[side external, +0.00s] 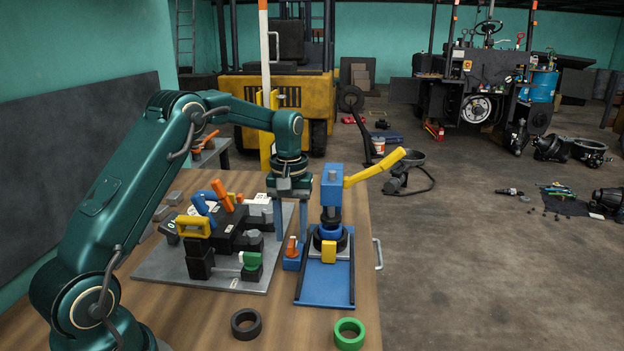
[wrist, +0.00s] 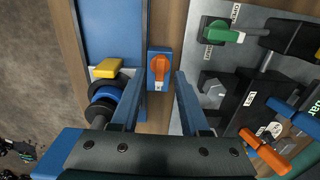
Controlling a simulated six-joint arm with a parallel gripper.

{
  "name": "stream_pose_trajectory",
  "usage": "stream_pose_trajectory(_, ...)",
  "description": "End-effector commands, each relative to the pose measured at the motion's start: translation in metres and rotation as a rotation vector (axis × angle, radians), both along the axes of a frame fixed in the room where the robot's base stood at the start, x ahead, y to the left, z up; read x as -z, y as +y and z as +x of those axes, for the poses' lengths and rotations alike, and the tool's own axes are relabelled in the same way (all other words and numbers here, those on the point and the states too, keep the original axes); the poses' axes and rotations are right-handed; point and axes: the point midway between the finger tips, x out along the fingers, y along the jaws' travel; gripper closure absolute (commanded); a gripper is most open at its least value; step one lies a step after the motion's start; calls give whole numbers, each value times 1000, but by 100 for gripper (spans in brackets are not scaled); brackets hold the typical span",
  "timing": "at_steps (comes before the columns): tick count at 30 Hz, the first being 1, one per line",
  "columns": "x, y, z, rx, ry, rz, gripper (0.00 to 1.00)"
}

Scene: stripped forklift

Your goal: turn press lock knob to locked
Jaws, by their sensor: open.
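The press lock knob is an orange handle (side external: 292,246) on a small blue block (side external: 292,264), beside the blue press (side external: 331,200). In the wrist view the orange knob (wrist: 158,66) lies along the picture's vertical, slightly tilted, on its blue block (wrist: 152,100). My gripper (side external: 291,236) is open and points down over the knob. In the wrist view its two blue fingers (wrist: 159,80) lie either side of the knob, with a gap on each side. Nothing is held. I cannot tell whether the fingertips reach down to the knob's height.
The press has a raised yellow lever (side external: 375,167) and a yellow block (side external: 329,252). To the left, a grey plate (side external: 190,272) carries valves, including a green handle (wrist: 222,32) and an orange one (wrist: 264,152). A black ring (side external: 246,324) and a green ring (side external: 349,334) lie at the front.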

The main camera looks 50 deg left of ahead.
Motion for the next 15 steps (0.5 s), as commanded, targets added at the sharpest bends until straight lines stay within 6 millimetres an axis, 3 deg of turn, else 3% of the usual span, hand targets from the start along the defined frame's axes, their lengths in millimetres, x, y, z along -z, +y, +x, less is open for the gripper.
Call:
stream_pose_trajectory(6,-29,0,1,1,-4,1,55)
stream_pose_trajectory(15,-36,0,0,1,-1,0,55)
